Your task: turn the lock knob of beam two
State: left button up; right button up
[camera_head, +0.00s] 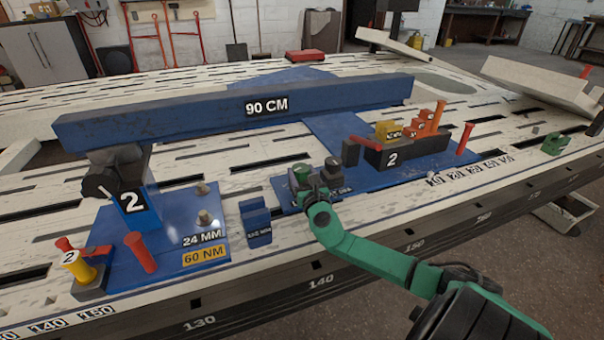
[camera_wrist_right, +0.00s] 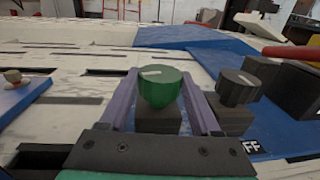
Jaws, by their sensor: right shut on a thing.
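A green round knob (camera_head: 301,170) with a pale line on its top stands on a dark block. My right gripper (camera_head: 312,187) reaches it from the front. In the right wrist view the green knob (camera_wrist_right: 161,88) sits between the two purple fingers, which are shut on it. A dark knob (camera_wrist_right: 238,86) with a pale line stands just right of it, outside the fingers. The blue beam marked 90 CM (camera_head: 230,112) lies behind, its left end on a post marked 2 (camera_head: 132,203). A black cylinder (camera_head: 99,186) with a white line sticks out of that post. My left gripper is not in view.
A small blue block (camera_head: 255,222) stands between the plates. A dark rack marked 2 (camera_head: 385,153) holds yellow and orange pieces at the right. The slotted white bench (camera_head: 60,235) has free room between.

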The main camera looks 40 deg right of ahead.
jog(key=m+g+h+p, duration=0.2)
jog(key=h+p, duration=0.1)
jog(key=shift+w+a+r+m+p, duration=0.15)
jog(key=shift+a+r+m+p, duration=0.05)
jog(key=shift+r+m+p, duration=0.15)
jog(key=m+g+h, duration=0.1)
jog(key=g+h, duration=0.1)
jog(key=shift+f+m+h, duration=0.3)
jog(key=shift+m, duration=0.05)
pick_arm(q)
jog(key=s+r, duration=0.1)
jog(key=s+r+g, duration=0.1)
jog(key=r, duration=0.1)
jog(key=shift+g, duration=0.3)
pick_arm(e)
jog(key=o, duration=1.4)
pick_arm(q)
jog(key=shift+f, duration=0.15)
pick_arm(e)
jog(key=shift+f, duration=0.1)
